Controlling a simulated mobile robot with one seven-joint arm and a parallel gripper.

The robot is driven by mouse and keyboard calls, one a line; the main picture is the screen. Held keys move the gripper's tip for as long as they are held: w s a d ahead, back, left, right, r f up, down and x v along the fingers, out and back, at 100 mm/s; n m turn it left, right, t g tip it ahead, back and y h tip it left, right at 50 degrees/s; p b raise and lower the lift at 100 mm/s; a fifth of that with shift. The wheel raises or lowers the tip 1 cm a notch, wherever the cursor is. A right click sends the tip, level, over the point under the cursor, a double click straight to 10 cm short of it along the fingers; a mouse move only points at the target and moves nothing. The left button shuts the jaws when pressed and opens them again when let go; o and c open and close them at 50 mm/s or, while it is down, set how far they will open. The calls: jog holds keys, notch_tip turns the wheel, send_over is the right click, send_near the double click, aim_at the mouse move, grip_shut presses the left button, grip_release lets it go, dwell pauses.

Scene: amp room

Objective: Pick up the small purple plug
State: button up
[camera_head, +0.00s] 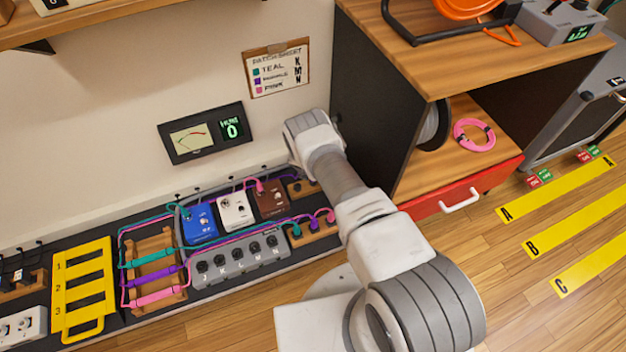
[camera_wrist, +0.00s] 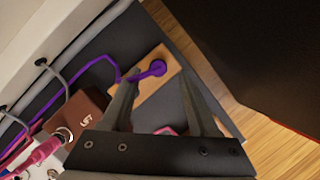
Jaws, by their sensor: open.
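A small purple plug (camera_wrist: 156,68) sits in a wooden block (camera_wrist: 150,88) in the wrist view, with a purple cable running left from it. My gripper (camera_wrist: 158,86) is open, its fingers pointing toward the block, one on each side of the plug's line. The plug is ahead of the fingertips and not between them; the exact gap is unclear. In the head view the block (camera_head: 305,187) shows beside my arm's end, near the wall. My fingers are hidden there.
Blue, white and brown pedals (camera_head: 271,197) stand left of the block, with pink and teal cables around them. A grey switch box (camera_head: 240,262) lies in front. A dark cabinet (camera_head: 375,120) with a red drawer stands close on the right. A yellow rack (camera_head: 83,290) is far left.

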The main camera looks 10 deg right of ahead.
jog(key=b+x, duration=0.2)
jog(key=x, duration=0.2)
jog(key=shift+w, duration=0.15)
grip_shut()
